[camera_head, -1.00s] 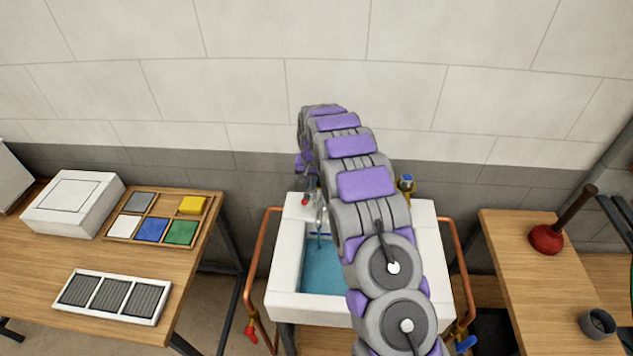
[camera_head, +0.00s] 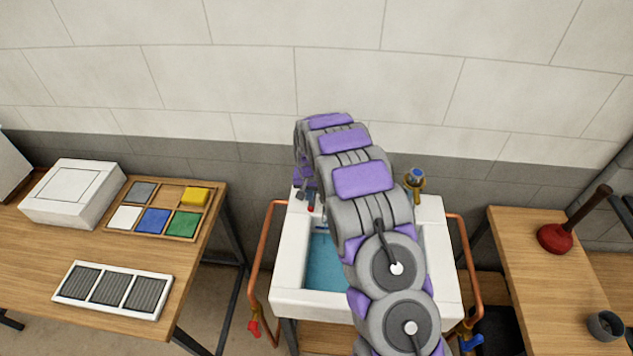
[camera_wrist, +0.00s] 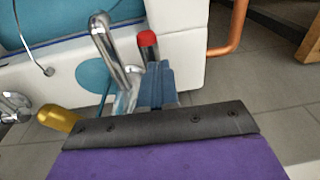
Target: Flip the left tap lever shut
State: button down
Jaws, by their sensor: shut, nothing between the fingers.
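The left tap lever has a red tip (camera_head: 311,209) and stands at the back left of the white sink (camera_head: 290,270). Its red end (camera_wrist: 148,39) shows in the wrist view beside the chrome spout (camera_wrist: 108,48). My gripper (camera_wrist: 158,84) has blue-grey fingers, shut and empty, right by the lever; I cannot tell whether they touch it. In the head view, my gripper (camera_head: 311,196) is just above the red tip. The lever's lower part is hidden behind the fingers. My arm covers much of the sink's right side.
Copper pipes (camera_head: 262,262) flank the sink, with a red valve handle (camera_head: 253,328) at left and a blue one (camera_head: 471,343) at right. A blue-topped brass fitting (camera_head: 414,180) stands at the sink's back right. Wooden benches (camera_head: 30,245) stand on both sides.

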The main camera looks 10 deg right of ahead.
aim_at(311, 208)
jog(key=shift+s+a+r+t, duration=0.15)
jog(key=shift+s+r+t, duration=0.2)
jog(key=shift+r, duration=0.2)
jog(key=shift+s+a+r+t, duration=0.1)
jog(key=shift+s+r+t, duration=0.25)
jog(key=shift+r, duration=0.2)
jog(key=shift+w+d+f+t+h, duration=0.1)
jog(key=shift+d+f+t+h, duration=0.1)
jog(key=shift+d, duration=0.25)
jog(key=shift+w+d+f+t+h, duration=0.1)
jog(key=shift+d+f+t, duration=0.1)
jog(key=shift+d, duration=0.25)
jog(key=a+t+b, duration=0.1)
jog(key=t, duration=0.1)
jog(key=s+a+f+t+h+b, duration=0.1)
jog(key=b, duration=0.1)
jog(key=shift+s+f+t, duration=0.15)
jog(key=shift+s+t, duration=0.05)
jog(key=shift+t, duration=0.2)
jog(key=shift+d+f+t, duration=0.1)
jog(key=shift+d+t, duration=0.1)
jog(key=shift+t, duration=0.1)
jog(key=shift+s+d+f+b, duration=0.15)
jog(key=shift+s+f+b, duration=0.2)
jog(key=shift+b, duration=0.25)
jog(key=shift+d+f, duration=0.1)
jog(key=shift+d, duration=0.05)
